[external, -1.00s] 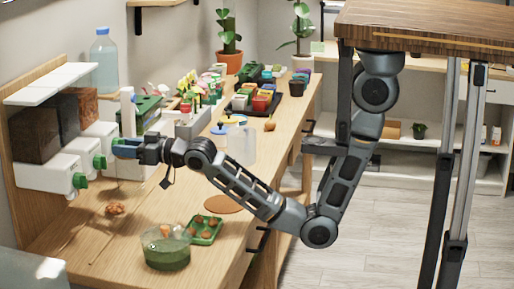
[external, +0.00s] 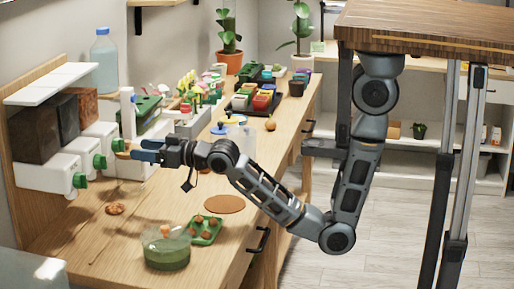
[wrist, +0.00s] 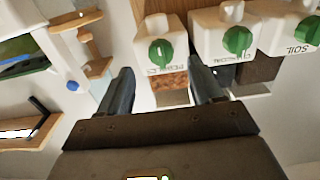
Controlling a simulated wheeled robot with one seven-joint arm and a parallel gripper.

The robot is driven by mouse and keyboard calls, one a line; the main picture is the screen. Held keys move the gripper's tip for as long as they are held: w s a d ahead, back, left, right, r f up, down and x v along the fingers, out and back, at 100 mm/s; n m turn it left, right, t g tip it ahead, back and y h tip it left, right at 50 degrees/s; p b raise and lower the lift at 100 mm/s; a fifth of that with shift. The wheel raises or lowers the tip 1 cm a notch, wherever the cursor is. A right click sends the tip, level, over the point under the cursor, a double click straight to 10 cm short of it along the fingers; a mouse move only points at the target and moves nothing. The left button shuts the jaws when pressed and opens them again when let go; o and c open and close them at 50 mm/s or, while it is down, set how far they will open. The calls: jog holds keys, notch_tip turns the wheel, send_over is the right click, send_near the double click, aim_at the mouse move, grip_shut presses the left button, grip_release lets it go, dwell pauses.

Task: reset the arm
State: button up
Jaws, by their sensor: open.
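My gripper (external: 138,153) is above the left part of the bench, its tips close to the green knob of the rightmost dispenser (external: 117,145). In the wrist view my gripper (wrist: 165,92) has its two dark fingers spread apart, with nothing visibly held between them. My arm reaches leftward over the bench, bent at an elbow beyond its front edge.
White dispensers with green knobs (external: 100,161) stand at the left end of the wooden bench (external: 262,150). A pale brown clump (external: 115,208), a glass bowl (external: 167,250), a green tray (external: 205,231) and a terracotta disc (external: 225,204) lie below the arm.

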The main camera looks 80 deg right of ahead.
jog(key=shift+s, duration=0.95)
jog(key=s+f, duration=0.4)
jog(key=s, duration=0.2)
jog(key=s+f+g+y+p, duration=0.1)
jog(key=s+f, duration=0.3)
jog(key=s, duration=0.3)
jog(key=s+f+g+y+p, duration=0.1)
jog(key=s+f, duration=0.3)
jog(key=s, duration=0.2)
jog(key=shift+s+a+f, duration=0.15)
jog(key=shift+a+f, duration=0.2)
jog(key=shift+f, duration=0.05)
jog(key=s+d+f+h+b, duration=0.1)
jog(key=s+d, duration=0.2)
jog(key=s, duration=0.8)
jog(key=s+d+f+g+h, duration=0.1)
jog(key=s+d, duration=0.3)
jog(key=s, duration=0.8)
jog(key=shift+s+f+b, duration=0.15)
jog(key=shift+f+b, duration=0.25)
jog(key=shift+d, duration=0.1)
